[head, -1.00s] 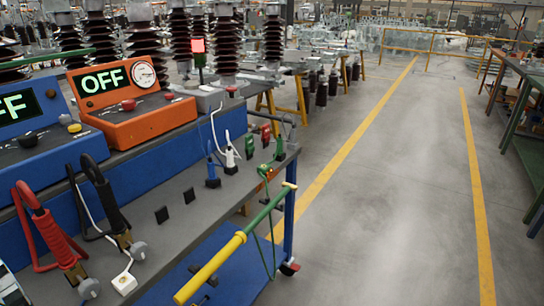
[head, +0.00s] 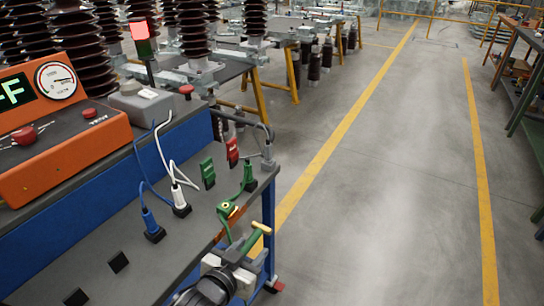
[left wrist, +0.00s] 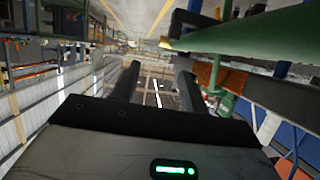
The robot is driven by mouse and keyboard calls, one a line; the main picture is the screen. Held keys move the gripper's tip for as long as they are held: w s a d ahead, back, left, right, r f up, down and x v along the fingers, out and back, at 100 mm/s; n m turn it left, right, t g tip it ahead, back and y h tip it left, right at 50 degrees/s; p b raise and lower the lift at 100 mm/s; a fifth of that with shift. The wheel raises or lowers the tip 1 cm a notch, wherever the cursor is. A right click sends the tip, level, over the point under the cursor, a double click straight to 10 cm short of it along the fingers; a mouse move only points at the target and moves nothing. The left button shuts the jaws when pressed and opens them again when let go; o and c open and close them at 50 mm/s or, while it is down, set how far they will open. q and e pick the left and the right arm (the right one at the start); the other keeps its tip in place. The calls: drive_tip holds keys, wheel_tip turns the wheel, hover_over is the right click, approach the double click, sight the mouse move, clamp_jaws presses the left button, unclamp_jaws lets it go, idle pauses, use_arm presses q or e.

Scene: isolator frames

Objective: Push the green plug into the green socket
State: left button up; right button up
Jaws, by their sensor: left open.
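The green plug (head: 249,178) stands upright on a black base near the right edge of the bench. Its base hides the socket mouth, so I cannot tell how deep it sits. Its green cable runs left to a green and yellow ring-like piece (head: 227,209) at the bench's front edge. My right gripper is out of view.
An orange instrument box (head: 70,150) is at left. The floor at right is clear.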

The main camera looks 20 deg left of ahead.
use_arm(q)
drive_tip(key=w+a+r+n+t+y+p, duration=0.1)
drive_tip(key=w+a+r+t, duration=0.1)
drive_tip(key=w+a+r, duration=0.3)
drive_tip(key=w+a+r+n+t+y+p, duration=0.1)
drive_tip(key=w+a+r+t+y+p, duration=0.15)
drive_tip(key=w+r, duration=0.45)
drive_tip(key=b, duration=0.8)
approach(248, 175)
drive_tip(key=shift+g+h, duration=0.25)
drive_tip(key=shift+g, duration=0.1)
drive_tip(key=w, duration=0.1)
drive_tip(key=w+a+r, duration=0.1)
drive_tip(key=w, duration=0.1)
drive_tip(key=shift+w+a+r, duration=0.1)
drive_tip(key=shift+w+r, duration=0.15)
drive_tip(key=shift+f, duration=0.45)
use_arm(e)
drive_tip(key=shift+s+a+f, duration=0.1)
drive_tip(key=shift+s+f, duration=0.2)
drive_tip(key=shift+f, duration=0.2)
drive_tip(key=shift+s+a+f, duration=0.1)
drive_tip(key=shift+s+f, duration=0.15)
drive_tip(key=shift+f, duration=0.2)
